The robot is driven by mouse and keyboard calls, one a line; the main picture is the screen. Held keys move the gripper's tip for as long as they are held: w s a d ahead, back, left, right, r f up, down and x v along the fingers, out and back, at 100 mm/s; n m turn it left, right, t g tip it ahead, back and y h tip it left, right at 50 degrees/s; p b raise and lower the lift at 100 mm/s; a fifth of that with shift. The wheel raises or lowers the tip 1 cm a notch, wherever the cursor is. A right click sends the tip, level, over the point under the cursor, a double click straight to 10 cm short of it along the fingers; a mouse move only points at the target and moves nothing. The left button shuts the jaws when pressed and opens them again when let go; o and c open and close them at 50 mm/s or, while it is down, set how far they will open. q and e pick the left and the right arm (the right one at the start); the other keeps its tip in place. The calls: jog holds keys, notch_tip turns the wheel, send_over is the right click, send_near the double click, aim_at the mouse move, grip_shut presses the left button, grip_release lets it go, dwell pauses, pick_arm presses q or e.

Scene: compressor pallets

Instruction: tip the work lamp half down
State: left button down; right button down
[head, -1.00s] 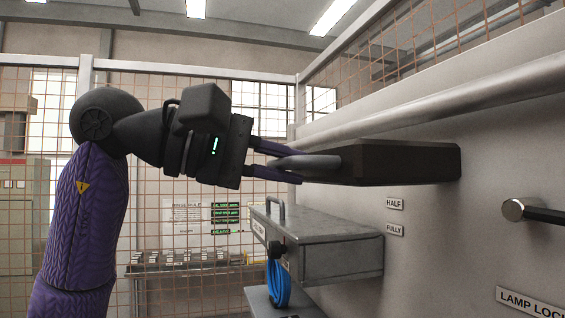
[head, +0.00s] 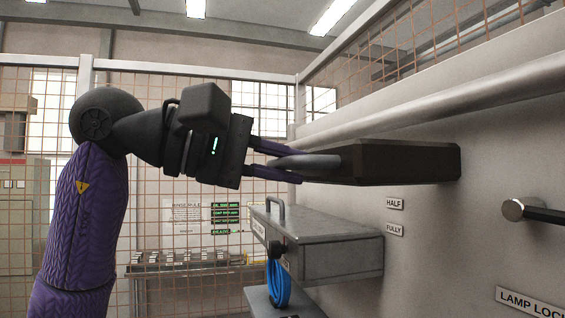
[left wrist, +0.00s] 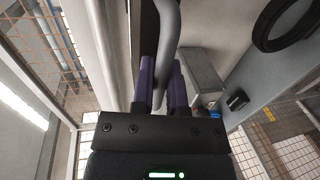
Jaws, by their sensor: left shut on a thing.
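The work lamp (head: 400,162) is a long dark box that sticks out from the light wall, about level in the head view. A grey curved handle (head: 308,161) is at its outer end. My left gripper (head: 278,164) comes in from the left, and its purple fingers are shut on that handle. In the left wrist view the handle (left wrist: 168,40) runs down between the two fingers (left wrist: 160,90). Labels reading HALF (head: 394,203) and FULLY (head: 397,229) are on the wall below the lamp. My right gripper is not in view.
A grey metal box (head: 340,258) with a blue coiled cable (head: 278,284) stands out from the wall below the lamp. A dark rod with a metal end (head: 514,209) is at right, above a LAMP LOCK label (head: 530,302). A rail (head: 440,98) runs above the lamp.

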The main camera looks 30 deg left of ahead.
pick_arm(q)
notch_tip(320, 180, down, 8)
jog(key=w+d+t+h+b, duration=0.1)
jog(key=t+h+b, duration=0.1)
jog(key=b, duration=0.9)
jog(key=shift+w+d+r+t+h, duration=0.15)
jog(key=shift+w+t+h, duration=0.15)
jog(key=shift+t, duration=0.5)
jog(key=c, duration=0.7)
grip_release()
jog(key=shift+s, duration=0.1)
jog(key=b+v, duration=0.3)
jog(key=v, duration=0.7)
